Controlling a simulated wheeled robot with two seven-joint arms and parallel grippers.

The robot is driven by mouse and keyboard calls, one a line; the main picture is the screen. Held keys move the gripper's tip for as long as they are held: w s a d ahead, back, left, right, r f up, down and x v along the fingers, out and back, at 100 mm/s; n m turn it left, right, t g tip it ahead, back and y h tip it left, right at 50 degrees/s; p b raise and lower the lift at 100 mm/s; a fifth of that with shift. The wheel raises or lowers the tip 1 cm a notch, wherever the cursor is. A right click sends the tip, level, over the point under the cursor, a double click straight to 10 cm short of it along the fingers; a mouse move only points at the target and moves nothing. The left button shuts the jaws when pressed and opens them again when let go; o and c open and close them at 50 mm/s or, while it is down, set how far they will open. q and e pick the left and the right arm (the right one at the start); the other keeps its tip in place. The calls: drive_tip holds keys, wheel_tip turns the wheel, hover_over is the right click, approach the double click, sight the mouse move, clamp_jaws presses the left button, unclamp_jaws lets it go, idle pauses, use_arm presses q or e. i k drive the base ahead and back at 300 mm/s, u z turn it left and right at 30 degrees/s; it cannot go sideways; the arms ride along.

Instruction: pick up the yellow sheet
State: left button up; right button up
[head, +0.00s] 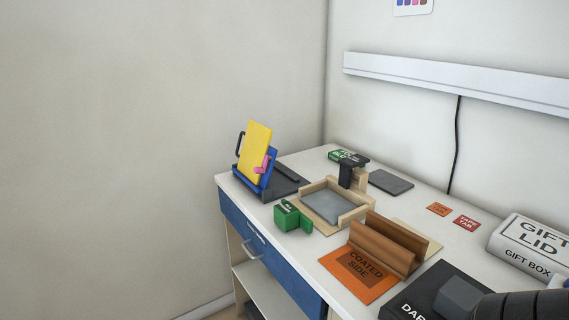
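The yellow sheet (254,150) stands tilted in a dark rack at the far left end of the bench. A blue sheet (268,173) shows behind and beside its lower right edge. A small pink piece (262,163) overlaps the yellow sheet's right edge. The sheet's lower edge meets the rack base (286,183); exactly how it is held there is too small to tell. Neither of my grippers is in view.
A wooden-framed tray (335,207) and green block (287,216) stand right of the rack. A brown slotted holder (385,245), orange mat (346,279), black box (405,305) and white gift box (532,243) lie nearer right. A dark ribbed shape (520,306) fills the lower right corner.

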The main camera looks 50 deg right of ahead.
sight(257, 140)
drive_tip(key=u, duration=0.6)
drive_tip(key=k, duration=0.15)
drive_tip(key=z, duration=1.25)
